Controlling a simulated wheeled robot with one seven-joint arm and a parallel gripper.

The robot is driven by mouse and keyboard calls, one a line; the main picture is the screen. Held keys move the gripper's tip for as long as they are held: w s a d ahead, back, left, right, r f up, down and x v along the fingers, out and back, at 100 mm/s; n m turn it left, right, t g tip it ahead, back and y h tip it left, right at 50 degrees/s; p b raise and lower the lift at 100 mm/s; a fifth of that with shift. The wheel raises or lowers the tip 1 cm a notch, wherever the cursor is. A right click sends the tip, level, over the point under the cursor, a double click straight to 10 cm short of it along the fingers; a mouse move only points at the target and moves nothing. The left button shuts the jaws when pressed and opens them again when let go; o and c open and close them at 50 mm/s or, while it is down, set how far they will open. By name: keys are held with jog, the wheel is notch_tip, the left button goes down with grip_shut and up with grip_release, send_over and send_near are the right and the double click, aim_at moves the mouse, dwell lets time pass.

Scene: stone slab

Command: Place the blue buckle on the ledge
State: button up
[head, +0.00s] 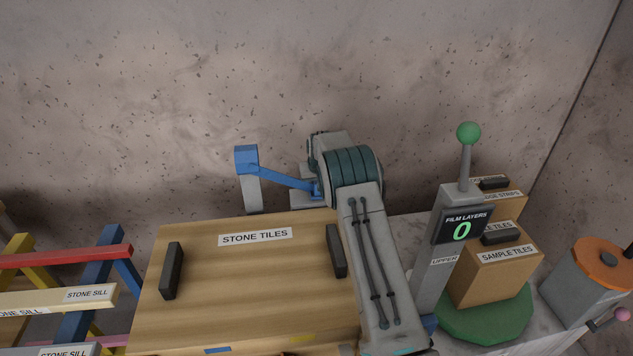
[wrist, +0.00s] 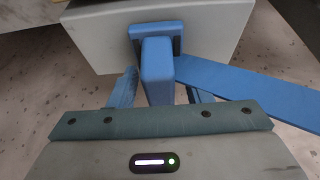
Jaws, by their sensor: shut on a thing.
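A blue buckle (wrist: 157,72) stands between my gripper's two blue fingers (wrist: 158,92) in the wrist view, and the gripper is shut on it. A blue strap (wrist: 245,88) runs off to the right. In the head view the strap (head: 285,178) slopes from a blue block (head: 246,158) on a grey upright down to a small blue part beside my arm. My arm hides most of the gripper there. I cannot make out which surface is the ledge.
A wooden crate lid marked STONE TILES (head: 190,245) fills the front middle. A grey post with green knob (head: 469,133) and a display reading 0 stands right, before boxes of sample tiles (head: 497,280). Coloured trestles with stone sills (head: 60,298) stand left. A concrete wall closes the back.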

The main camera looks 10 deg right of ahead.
jog(key=shift+f, duration=0.2)
jog(key=o, duration=1.1)
jog(key=shift+r, duration=0.1)
